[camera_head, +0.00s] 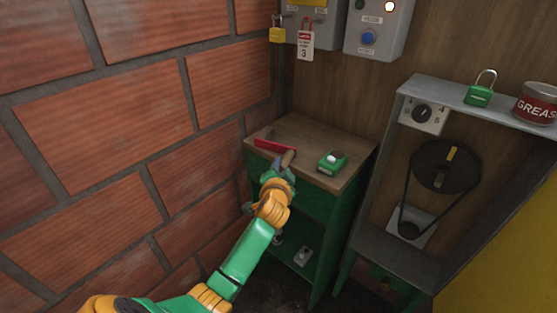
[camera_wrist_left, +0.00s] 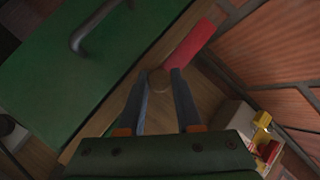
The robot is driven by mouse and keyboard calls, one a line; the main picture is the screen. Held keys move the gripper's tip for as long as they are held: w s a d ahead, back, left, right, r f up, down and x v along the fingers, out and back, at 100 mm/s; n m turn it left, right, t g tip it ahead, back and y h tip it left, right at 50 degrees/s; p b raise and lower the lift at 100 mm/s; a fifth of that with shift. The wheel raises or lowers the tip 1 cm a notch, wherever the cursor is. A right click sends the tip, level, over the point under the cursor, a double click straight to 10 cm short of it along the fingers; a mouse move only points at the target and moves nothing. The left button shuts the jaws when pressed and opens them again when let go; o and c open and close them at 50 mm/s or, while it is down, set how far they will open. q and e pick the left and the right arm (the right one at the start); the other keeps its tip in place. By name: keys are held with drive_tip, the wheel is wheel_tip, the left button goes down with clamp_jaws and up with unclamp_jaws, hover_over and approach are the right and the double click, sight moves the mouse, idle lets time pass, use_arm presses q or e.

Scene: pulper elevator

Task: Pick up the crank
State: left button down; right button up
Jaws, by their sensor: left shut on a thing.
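The crank shows as a flat red bar (camera_head: 275,147) with a round brown handle (camera_head: 288,158) at its near end. It is at the top of the green cabinet (camera_head: 316,205), by the brick wall; I cannot tell whether the bar touches the wooden top. My left gripper (camera_head: 281,170) reaches in from the lower left and is shut on the brown handle. In the left wrist view, the handle's round end (camera_wrist_left: 158,80) sits between my two fingers, and the red bar (camera_wrist_left: 190,44) runs away to the upper right. My right gripper is not in view.
A green device (camera_head: 332,162) with a pale round part sits right of the crank. The brick wall (camera_head: 120,120) stands close on the left. At right are a belt and pulley (camera_head: 445,166), with a green padlock (camera_head: 480,94) and grease can (camera_head: 536,104) on the shelf above.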

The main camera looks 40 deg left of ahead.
use_arm(q)
drive_tip(key=shift+r, duration=0.55)
drive_tip(key=s+d+r+p, duration=0.5)
drive_tip(key=s+r+p, duration=0.2)
drive_tip(key=s+r, duration=0.5)
drive_tip(key=shift+s+d+p, duration=0.2)
drive_tip(key=shift+s+p, duration=0.15)
drive_tip(key=shift+s, duration=0.15)
drive_tip(key=c, duration=1.2)
unclamp_jaws()
clamp_jaws()
